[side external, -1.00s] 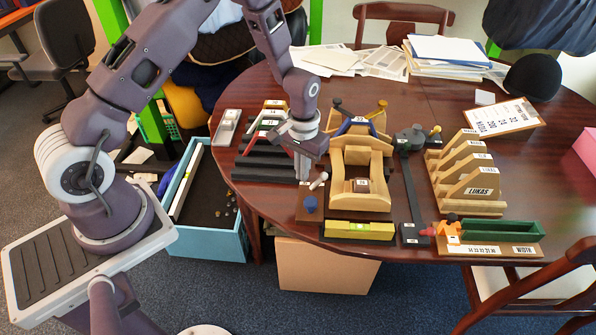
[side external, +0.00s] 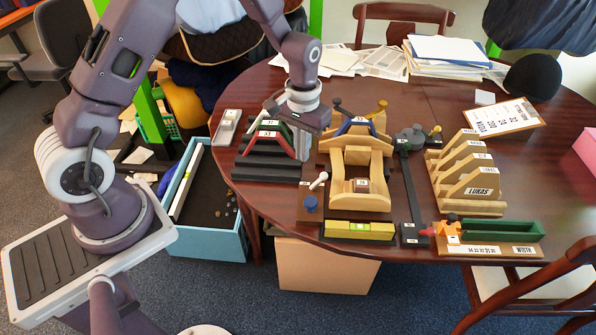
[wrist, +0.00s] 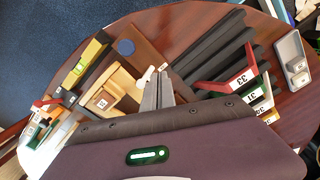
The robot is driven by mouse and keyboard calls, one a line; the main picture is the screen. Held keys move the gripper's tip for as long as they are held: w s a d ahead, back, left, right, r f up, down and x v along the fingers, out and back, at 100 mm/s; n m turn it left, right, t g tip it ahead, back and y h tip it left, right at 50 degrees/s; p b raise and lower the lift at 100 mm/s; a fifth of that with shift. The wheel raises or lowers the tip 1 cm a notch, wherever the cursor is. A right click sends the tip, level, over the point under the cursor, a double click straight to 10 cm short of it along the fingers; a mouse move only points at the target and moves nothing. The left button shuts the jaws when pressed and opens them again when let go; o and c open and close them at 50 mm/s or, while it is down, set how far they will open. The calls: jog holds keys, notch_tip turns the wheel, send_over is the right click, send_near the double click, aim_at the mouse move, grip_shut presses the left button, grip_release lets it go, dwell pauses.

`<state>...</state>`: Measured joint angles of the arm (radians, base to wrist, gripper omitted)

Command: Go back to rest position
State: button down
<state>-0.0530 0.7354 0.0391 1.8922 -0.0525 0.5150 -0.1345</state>
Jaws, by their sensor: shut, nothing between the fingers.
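My gripper (side external: 302,150) is shut and empty above the table, between the black ridged rack and the wooden saddle stand. In the wrist view its closed fingertips (wrist: 157,88) point toward the brown board with the white-tipped lever. The wooden saddle stand (side external: 360,188) stands just right of my gripper and carries a blue saddle piece (side external: 357,126) at its back. The black rack (side external: 265,170) on the left holds a red numbered saddle (side external: 268,140) and a green one behind it. My wrist hides part of the table behind it.
A brown board with a blue knob (side external: 310,204) and a yellow level (side external: 358,230) lie at the table's front. A wooden slotted rack (side external: 468,180), a green tray (side external: 500,230) and papers (side external: 440,50) stand farther right and back. A blue bin (side external: 235,240) is below left.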

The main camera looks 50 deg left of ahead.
jog(key=s+d+r+m+t, duration=0.15)
jog(key=s+r, duration=0.35)
jog(key=r, duration=0.5)
jog(key=s+d+r+t, duration=0.15)
jog(key=s+r, duration=0.35)
jog(key=r, duration=0.5)
jog(key=s+r+m+t, duration=0.1)
jog(key=s+r, duration=0.3)
jog(key=s, duration=1)
jog(key=shift+s+t, duration=0.35)
jog(key=shift+t, duration=0.45)
